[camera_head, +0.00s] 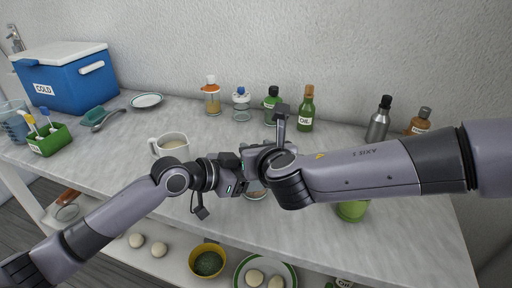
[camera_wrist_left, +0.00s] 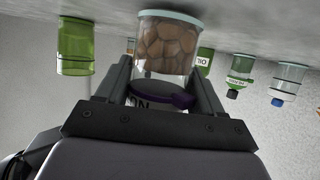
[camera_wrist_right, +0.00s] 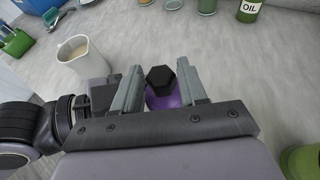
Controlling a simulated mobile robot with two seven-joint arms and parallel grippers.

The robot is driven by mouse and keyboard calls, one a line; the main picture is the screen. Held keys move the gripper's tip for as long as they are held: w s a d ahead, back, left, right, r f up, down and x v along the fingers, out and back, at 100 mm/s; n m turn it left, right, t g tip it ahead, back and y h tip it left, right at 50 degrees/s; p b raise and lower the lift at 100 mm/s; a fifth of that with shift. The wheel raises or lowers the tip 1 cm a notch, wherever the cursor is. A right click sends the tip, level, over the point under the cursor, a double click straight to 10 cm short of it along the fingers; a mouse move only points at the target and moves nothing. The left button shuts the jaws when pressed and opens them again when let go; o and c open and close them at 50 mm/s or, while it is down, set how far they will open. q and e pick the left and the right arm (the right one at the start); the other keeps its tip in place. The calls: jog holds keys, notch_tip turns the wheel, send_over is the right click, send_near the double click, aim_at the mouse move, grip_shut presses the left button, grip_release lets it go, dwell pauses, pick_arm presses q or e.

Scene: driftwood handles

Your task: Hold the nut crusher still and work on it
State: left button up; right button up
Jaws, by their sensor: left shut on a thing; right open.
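The nut crusher (camera_wrist_left: 165,45) is a clear jar of brown nuts with a purple part and a partly hidden white label. My left gripper (camera_wrist_left: 163,68) is shut on the jar, one finger on each side. In the right wrist view the crusher's purple top (camera_wrist_right: 163,97) with a black six-sided knob (camera_wrist_right: 160,77) lies between the fingers of my right gripper (camera_wrist_right: 160,84). These fingers are open, with a gap visible beside the knob. In the head view my grippers (camera_head: 245,172) meet over the counter and hide most of the crusher.
A cream mug (camera_head: 168,146) stands left of the grippers on the grey counter (camera_head: 380,240). Jars and bottles, including a green oil bottle (camera_head: 306,112), line the back. A green cup (camera_head: 352,210) is under my right arm. A blue cooler (camera_head: 66,78) stands back left.

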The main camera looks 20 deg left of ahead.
jog(key=shift+w+a+f, duration=0.2)
jog(key=shift+w+a, duration=0.05)
jog(key=shift+w, duration=0.15)
jog(key=c, duration=0.7)
jog(key=shift+m+t+h, duration=0.5)
jog(key=shift+m+h, duration=0.3)
jog(key=o, duration=0.7)
notch_tip(320, 180, up, 10)
